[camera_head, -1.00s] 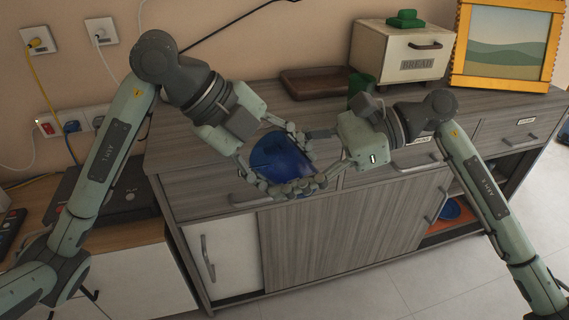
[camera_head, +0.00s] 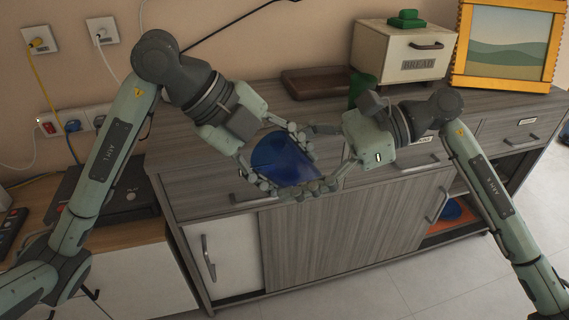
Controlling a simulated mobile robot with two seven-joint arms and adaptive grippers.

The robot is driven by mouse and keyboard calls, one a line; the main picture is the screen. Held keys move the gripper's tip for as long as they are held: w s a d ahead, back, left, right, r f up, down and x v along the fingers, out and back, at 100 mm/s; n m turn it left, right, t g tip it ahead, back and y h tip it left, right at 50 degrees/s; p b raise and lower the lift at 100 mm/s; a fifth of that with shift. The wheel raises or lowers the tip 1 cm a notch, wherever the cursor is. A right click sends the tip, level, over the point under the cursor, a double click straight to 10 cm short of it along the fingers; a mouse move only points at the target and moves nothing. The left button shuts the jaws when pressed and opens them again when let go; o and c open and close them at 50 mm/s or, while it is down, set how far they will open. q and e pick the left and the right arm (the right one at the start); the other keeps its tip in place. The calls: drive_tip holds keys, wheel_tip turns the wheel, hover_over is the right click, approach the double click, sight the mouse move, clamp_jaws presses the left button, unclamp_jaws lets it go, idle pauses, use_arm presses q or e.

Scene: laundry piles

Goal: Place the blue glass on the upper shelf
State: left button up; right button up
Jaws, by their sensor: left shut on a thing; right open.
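The blue glass (camera_head: 282,158) is held in the air in front of the grey wooden cabinet. My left gripper (camera_head: 288,160) is shut on it, with fingers along its upper and lower sides. My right gripper (camera_head: 318,160) is open, and its fingers reach toward the glass from the right. I cannot tell whether they touch it. The cabinet has an open compartment with an orange-red floor (camera_head: 447,227) at the right, holding a blue item (camera_head: 451,210). I cannot tell which surface is the upper shelf.
On the cabinet top are a brown tray (camera_head: 316,84), a dark green cup (camera_head: 361,90), a bread box (camera_head: 398,54) with a green object (camera_head: 405,19) on it, and a yellow-framed picture (camera_head: 507,45). A black device (camera_head: 118,193) lies on the lower left table.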

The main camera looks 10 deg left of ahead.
sight(304, 177)
use_arm(q)
drive_tip(key=shift+w+d+f, duration=0.1)
drive_tip(key=shift+f, duration=0.05)
use_arm(e)
drive_tip(key=v, duration=1.1)
drive_tip(key=shift+d, duration=0.2)
wheel_tip(304, 177, down, 3)
drive_tip(key=s+d+n+t, duration=0.2)
drive_tip(key=n+t, duration=0.3)
drive_tip(key=n, duration=2.7)
use_arm(q)
drive_tip(key=w+d+f+m+g, duration=0.1)
drive_tip(key=d+f+m+g, duration=0.2)
drive_tip(key=f+m, duration=0.1)
drive_tip(key=shift+w+d+f+m+h, duration=0.3)
drive_tip(key=shift+w+f, duration=0.05)
drive_tip(key=shift+f, duration=0.2)
use_arm(e)
drive_tip(key=x, duration=1)
drive_tip(key=shift+s+a+f, duration=0.15)
drive_tip(key=shift+a+f, duration=0.1)
drive_tip(key=shift+a, duration=0.1)
